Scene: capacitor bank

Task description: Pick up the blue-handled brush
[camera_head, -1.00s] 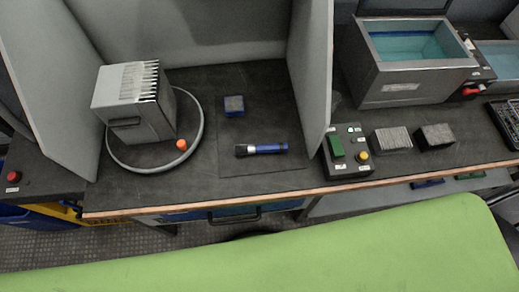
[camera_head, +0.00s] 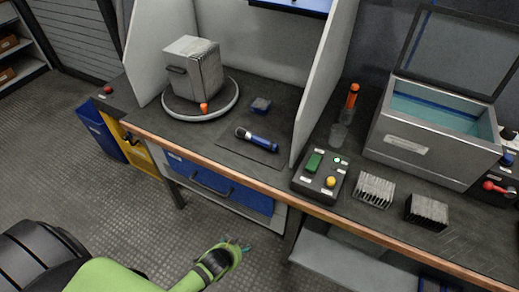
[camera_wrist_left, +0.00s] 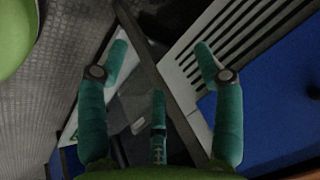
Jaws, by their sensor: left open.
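The blue-handled brush (camera_head: 262,143) lies flat on the dark mat on the bench, in the bay between two grey partitions. Its dark bristle end points left and its blue handle points right. My left gripper (camera_head: 240,244) is low in front of the bench, over the floor, well below and apart from the brush. In the left wrist view its teal fingers (camera_wrist_left: 160,62) are spread open with nothing between them. The brush cannot be made out in that view. My right gripper is not in view.
A grey finned box (camera_head: 194,68) stands on a round turntable (camera_head: 228,105) to the left. A control box (camera_head: 318,177) is beyond the right partition (camera_head: 325,85). The bench's wooden front edge (camera_head: 230,176) lies between gripper and brush.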

